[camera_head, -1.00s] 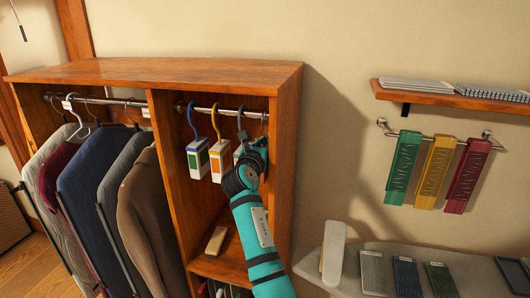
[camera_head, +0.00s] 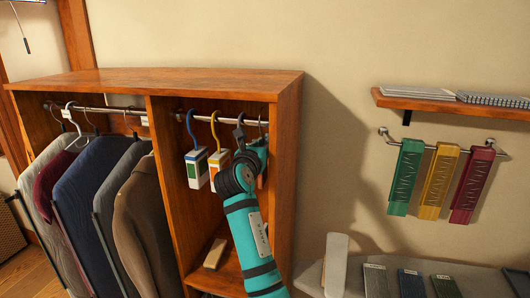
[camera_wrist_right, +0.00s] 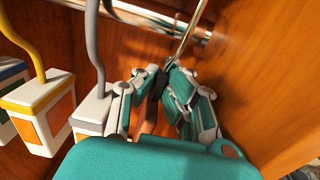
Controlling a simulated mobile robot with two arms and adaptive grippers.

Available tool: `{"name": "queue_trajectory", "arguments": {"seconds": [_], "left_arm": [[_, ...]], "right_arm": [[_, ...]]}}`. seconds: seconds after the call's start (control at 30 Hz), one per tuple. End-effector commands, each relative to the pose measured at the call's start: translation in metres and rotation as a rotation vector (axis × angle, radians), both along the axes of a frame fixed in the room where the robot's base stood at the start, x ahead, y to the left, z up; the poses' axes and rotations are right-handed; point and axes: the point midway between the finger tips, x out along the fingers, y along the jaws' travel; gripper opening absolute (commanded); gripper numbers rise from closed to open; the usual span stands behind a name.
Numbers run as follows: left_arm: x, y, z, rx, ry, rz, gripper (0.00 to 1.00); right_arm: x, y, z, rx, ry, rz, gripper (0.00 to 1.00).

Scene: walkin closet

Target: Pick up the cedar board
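My right gripper (camera_head: 252,158) is inside the right bay of the wardrobe, just under the rod. In the right wrist view its fingers (camera_wrist_right: 165,92) are apart, with a narrow dark brown piece (camera_wrist_right: 154,100) between them, below a thin metal hook (camera_wrist_right: 188,38). This piece may be the cedar board; it is mostly hidden, and I cannot tell whether the fingers touch it. A pale wooden block (camera_head: 215,253) lies on the shelf below. My left gripper is not in view.
White blocks with a green label (camera_head: 196,168) and an orange label (camera_head: 218,165) hang left of my gripper; a grey-hooked one (camera_wrist_right: 92,112) is close beside it. The wardrobe's right wall (camera_head: 284,170) is close on the other side. Jackets (camera_head: 145,230) fill the left bay.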

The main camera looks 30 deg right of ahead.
Motion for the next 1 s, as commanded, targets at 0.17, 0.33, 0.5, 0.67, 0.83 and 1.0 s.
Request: {"name": "queue_trajectory", "arguments": {"seconds": [0.17,0.33,0.5,0.67,0.83,1.0], "left_arm": [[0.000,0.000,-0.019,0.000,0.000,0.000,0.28],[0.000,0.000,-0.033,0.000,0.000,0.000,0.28],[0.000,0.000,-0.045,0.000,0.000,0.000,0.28],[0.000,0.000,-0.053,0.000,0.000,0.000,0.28],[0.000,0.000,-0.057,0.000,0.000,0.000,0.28],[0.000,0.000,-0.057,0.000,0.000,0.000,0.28]], "right_arm": [[-0.025,0.029,-0.002,0.000,-0.007,0.002,0.00],[-0.049,0.055,-0.002,-0.001,-0.006,0.001,0.00],[-0.071,0.080,-0.002,0.000,-0.006,0.001,0.00],[-0.088,0.099,-0.001,0.000,-0.006,0.001,0.00],[-0.099,0.111,0.001,-0.002,-0.004,0.000,0.00],[-0.102,0.114,0.002,-0.001,-0.003,-0.001,0.00]]}}
